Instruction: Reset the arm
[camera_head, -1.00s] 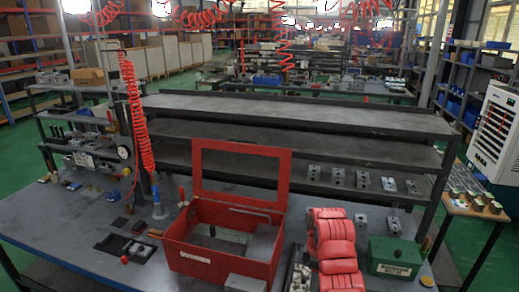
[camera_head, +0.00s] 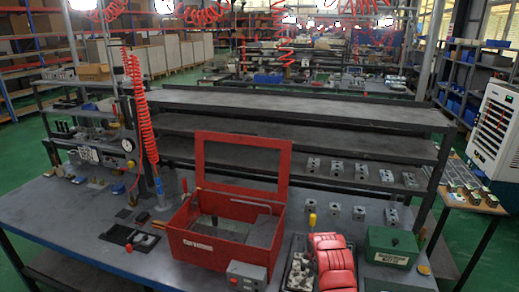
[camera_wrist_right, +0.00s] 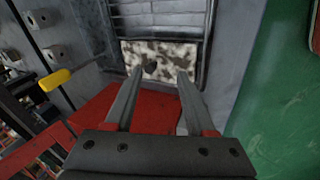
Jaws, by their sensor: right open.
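My right arm, with red covers, shows at the bottom of the head view (camera_head: 332,262). Its gripper is not visible there. In the right wrist view my right gripper (camera_wrist_right: 159,77) is open, two grey fingers apart with nothing between them. A red surface (camera_wrist_right: 130,112) lies behind the fingers, and a mottled grey-white patch (camera_wrist_right: 160,58) shows past their tips. My left gripper is in neither view.
An open red toolbox (camera_head: 225,238) stands left of the arm, a grey box (camera_head: 246,275) before it. A parts tray (camera_head: 298,270) lies beside the arm; a green box (camera_head: 392,248) stands right. Metal blocks (camera_head: 335,209) line the back.

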